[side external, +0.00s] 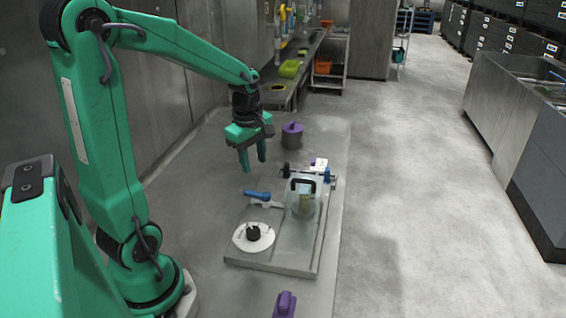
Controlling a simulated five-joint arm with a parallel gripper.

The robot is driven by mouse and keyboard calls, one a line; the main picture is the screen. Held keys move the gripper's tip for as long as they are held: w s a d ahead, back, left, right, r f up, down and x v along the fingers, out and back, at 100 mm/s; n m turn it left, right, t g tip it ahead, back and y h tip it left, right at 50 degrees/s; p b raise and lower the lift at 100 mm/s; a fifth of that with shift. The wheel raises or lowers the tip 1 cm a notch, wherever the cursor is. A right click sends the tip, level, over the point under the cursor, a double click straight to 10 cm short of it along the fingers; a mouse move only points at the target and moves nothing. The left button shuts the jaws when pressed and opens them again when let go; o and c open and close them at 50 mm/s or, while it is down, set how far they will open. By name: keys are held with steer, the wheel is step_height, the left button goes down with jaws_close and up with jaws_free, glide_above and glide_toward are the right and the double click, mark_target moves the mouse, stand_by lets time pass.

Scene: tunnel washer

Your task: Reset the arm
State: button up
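My gripper (253,160) hangs at the end of my green arm, pointing down above the table. Its two green fingers stand apart with a gap between them, and nothing shows between them. It is up and to the left of a grey base plate (290,262) that carries several parts. On the plate are a white disc (241,243) with a black knob, a blue-handled lever (257,195), and a clear cover (301,190) with a black handle. The gripper appears apart from all of these.
A purple-lidded grey canister (292,137) stands behind the plate. A purple object (285,304) lies at the front edge of view. A steel wall runs along the left. A counter with a green tray (289,69) is at the back. Open floor lies right of the table.

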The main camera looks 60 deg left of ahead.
steer(key=s+d+r+m+t, duration=0.2)
steer(key=s+d+r+m, duration=0.2)
steer(key=d+m, duration=0.3)
steer(key=s+d+r+m+t, duration=0.2)
steer(key=s+d+m, duration=0.3)
steer(key=m, duration=0.9)
steer(key=shift+d+r+t, duration=0.3)
steer(key=shift+d+r, duration=0.6)
steer(key=shift+d, duration=0.15)
stand_by(2.4)
steer(key=w+a+f+n+g, duration=0.2)
steer(key=w+a+f+n, duration=0.1)
steer(key=a+n, duration=0.3)
steer(key=w+a+f+n+g, duration=0.1)
steer(key=w+a+f+n, duration=0.2)
steer(key=a+n, duration=0.3)
steer(key=w+a+f+n+g, duration=0.2)
steer(key=a+f+n, duration=0.3)
steer(key=n, duration=0.8)
steer(key=shift+w+a+f+n+g, duration=0.15)
steer(key=shift+w+a, duration=0.15)
steer(key=shift+w, duration=0.1)
steer(key=shift+w+a+f+n+g, duration=0.1)
steer(key=shift+w+a+n+g, duration=0.05)
steer(key=shift+w+a, duration=0.15)
